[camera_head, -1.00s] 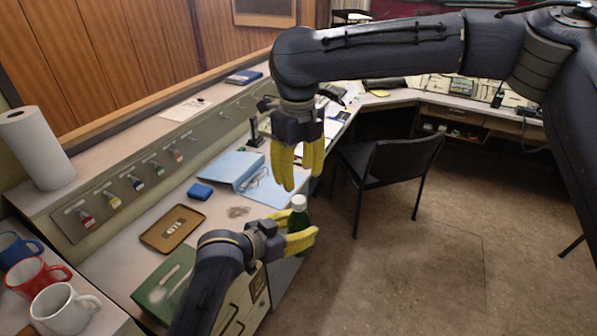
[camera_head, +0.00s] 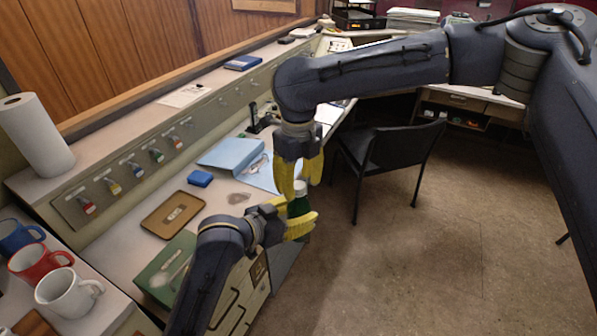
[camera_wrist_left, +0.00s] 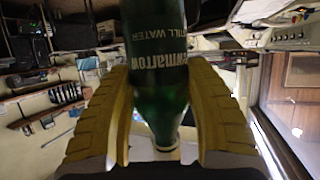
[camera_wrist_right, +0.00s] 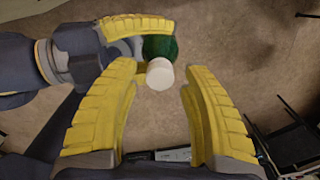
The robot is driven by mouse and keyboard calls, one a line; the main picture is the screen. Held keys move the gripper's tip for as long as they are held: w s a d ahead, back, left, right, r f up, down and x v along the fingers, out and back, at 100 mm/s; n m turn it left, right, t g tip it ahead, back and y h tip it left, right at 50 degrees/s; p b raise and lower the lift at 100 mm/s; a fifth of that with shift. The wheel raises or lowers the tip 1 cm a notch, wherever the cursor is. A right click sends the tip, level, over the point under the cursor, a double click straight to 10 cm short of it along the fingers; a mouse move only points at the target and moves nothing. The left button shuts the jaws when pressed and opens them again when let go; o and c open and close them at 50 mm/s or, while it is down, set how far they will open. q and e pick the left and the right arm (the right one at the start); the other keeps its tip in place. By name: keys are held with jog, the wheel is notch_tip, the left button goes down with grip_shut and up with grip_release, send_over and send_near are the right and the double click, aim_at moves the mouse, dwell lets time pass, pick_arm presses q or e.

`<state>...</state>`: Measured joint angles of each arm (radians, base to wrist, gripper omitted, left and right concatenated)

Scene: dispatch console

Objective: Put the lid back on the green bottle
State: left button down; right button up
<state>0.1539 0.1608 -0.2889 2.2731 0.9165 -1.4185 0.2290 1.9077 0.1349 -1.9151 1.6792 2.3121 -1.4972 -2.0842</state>
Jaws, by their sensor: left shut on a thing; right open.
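The green bottle (camera_head: 299,206) is upright, with a white lid (camera_head: 300,187) at its top. My left gripper (camera_head: 296,219) is shut around the bottle's body, beyond the counter's front edge. The left wrist view shows the green glass (camera_wrist_left: 160,85) between the yellow fingers, label upside down. My right gripper (camera_head: 300,191) points down from above, open. Its fingers are on either side of the lid in the head view. In the right wrist view the lid (camera_wrist_right: 160,74) lies between the fingers, with visible gaps. Whether the lid is seated on the neck is unclear.
The counter holds a brown tray (camera_head: 154,222), green box (camera_head: 157,281), blue box (camera_head: 200,178) and blue folder (camera_head: 228,152). Mugs, including a white one (camera_head: 66,293), stand at lower left. A black chair (camera_head: 398,148) is behind the grippers. Open floor lies right.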

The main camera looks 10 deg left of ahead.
jog(key=shift+f, duration=0.45)
grip_shut()
dwell(0.5)
